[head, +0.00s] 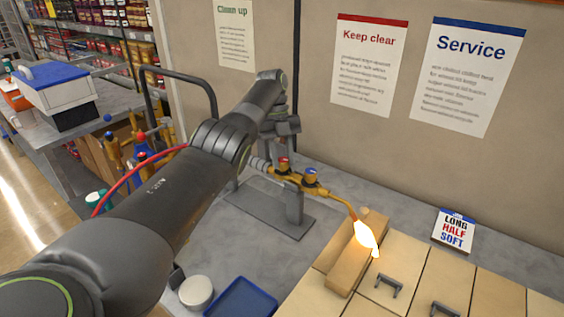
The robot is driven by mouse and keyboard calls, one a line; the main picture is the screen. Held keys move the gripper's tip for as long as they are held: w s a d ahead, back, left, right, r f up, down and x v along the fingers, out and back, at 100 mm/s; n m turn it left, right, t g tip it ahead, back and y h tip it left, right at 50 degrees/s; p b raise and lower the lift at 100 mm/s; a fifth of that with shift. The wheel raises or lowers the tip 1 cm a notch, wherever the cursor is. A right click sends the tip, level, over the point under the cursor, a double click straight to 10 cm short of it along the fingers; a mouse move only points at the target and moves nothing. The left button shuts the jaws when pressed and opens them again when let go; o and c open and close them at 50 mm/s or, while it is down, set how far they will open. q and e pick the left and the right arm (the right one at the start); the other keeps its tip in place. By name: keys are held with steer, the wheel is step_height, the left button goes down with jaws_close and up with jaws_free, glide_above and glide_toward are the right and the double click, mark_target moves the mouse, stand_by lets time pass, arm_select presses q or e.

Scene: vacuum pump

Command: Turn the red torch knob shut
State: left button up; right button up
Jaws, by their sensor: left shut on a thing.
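The brass torch (296,178) lies in a grey stand (293,205) on the bench, with a red knob (284,161) and a blue knob (311,173) on its body. A bright orange-white flame (366,238) burns at its tip. My left arm reaches across the view from the lower left. My left gripper (285,150) points down at the red knob and is shut on it; the fingertips are small and partly hidden. My right gripper is not in view.
A wooden block (348,262) lies by the flame on pale tiles with grey handles. A red hose (130,181) runs behind my arm.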

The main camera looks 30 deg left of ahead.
arm_select(q)
steer(key=shift+m+b, duration=0.3)
steer(key=shift+b, duration=0.05)
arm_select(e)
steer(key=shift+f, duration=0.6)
arm_select(q)
steer(key=o, duration=1)
steer(key=shift+r, duration=0.15)
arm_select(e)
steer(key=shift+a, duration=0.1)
